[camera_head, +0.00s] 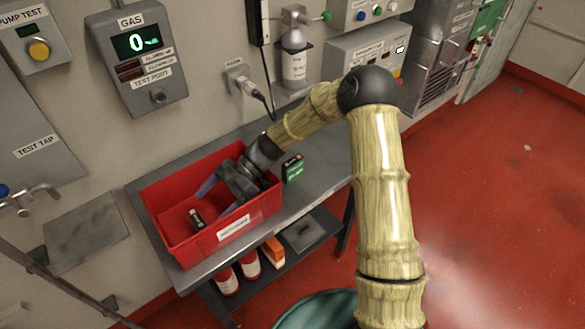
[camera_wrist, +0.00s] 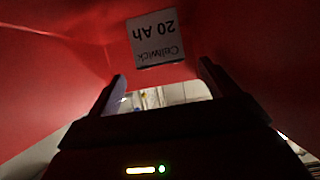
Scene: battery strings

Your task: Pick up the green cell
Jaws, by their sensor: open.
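The green cell (camera_head: 293,170), a small block with a dark top, stands on the grey bench just outside the right end of the red crate (camera_head: 172,250). My gripper (camera_head: 214,200) reaches down into the crate with its fingers spread and nothing between them. A small dark cell (camera_head: 197,219) lies in the crate close to the fingertips. In the wrist view, a pale label (camera_wrist: 157,38) reading "Cellwick 20 Ah" upside down shows beyond the open fingers (camera_wrist: 160,75). I cannot tell the colour of what bears it. The green cell is not identifiable in the wrist view.
The crate walls surround my gripper. The bench (camera_head: 310,190) has free room to the right of the crate. A gas panel (camera_head: 140,55) and a bottle (camera_head: 294,60) are on the wall behind. Red-and-white containers (camera_head: 227,280) stand on the lower shelf.

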